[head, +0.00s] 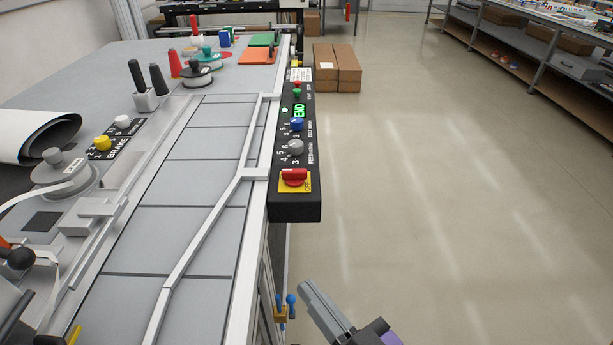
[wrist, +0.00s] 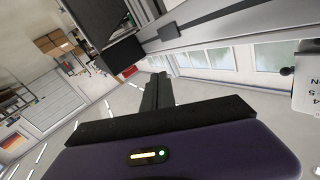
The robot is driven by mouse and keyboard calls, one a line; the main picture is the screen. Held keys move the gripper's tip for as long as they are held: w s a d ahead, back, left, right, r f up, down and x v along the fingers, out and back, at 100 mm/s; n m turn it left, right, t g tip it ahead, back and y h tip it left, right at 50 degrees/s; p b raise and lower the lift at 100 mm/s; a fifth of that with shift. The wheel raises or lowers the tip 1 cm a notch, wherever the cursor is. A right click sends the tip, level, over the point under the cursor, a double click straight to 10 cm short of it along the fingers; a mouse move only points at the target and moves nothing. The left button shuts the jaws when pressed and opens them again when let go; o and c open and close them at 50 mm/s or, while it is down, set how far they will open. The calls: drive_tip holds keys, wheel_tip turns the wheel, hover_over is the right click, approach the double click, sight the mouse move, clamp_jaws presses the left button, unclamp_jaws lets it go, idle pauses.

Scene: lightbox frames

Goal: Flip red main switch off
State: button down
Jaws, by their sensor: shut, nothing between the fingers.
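The red main switch (head: 294,176) is a red knob on a yellow plate (head: 302,188) at the near end of a black control panel (head: 296,208). The panel runs along the right edge of the workbench. My gripper (head: 306,287) is at the bottom of the head view, below and a little right of the switch and apart from it. Its fingers are together and hold nothing. In the wrist view the closed fingers (wrist: 158,78) point away over the floor. I cannot make out the switch in that view.
The panel also carries a grey knob (head: 295,147), a blue knob (head: 297,124), a green display (head: 299,110) and small buttons. Blue-topped fittings (head: 291,300) stand just left of my gripper. The floor (head: 420,200) to the right is clear; cardboard boxes (head: 337,68) stand farther back.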

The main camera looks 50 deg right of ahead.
drive_tip(key=w+d+r+n+t+y+p, duration=0.15)
drive_tip(key=w+d+r+p, duration=0.35)
drive_tip(key=r, duration=0.7)
drive_tip(key=w+d+r+n+t+p, duration=0.1)
drive_tip(key=w+d+r+n+p, duration=0.15)
drive_tip(key=w+r, duration=0.7)
drive_tip(key=w+d+r+n+t+p, duration=0.1)
drive_tip(key=w+d+r+t+p, duration=0.2)
drive_tip(key=r, duration=1.2)
drive_tip(key=s+d+f+n+g+p, duration=0.1)
drive_tip(key=s+f+n+g, duration=0.1)
drive_tip(key=f+g, duration=0.3)
drive_tip(key=s+d+f+n+g+y+p, duration=0.1)
drive_tip(key=s+f+g, duration=0.4)
drive_tip(key=f, duration=0.6)
drive_tip(key=s+d+f+n+g+y+p, duration=0.1)
drive_tip(key=s+f+n+g+p, duration=0.2)
drive_tip(key=f, duration=0.6)
drive_tip(key=shift+s+n+g, duration=0.3)
drive_tip(key=shift+n+g, duration=0.5)
drive_tip(key=shift+g, duration=0.45)
drive_tip(key=shift+f, duration=0.2)
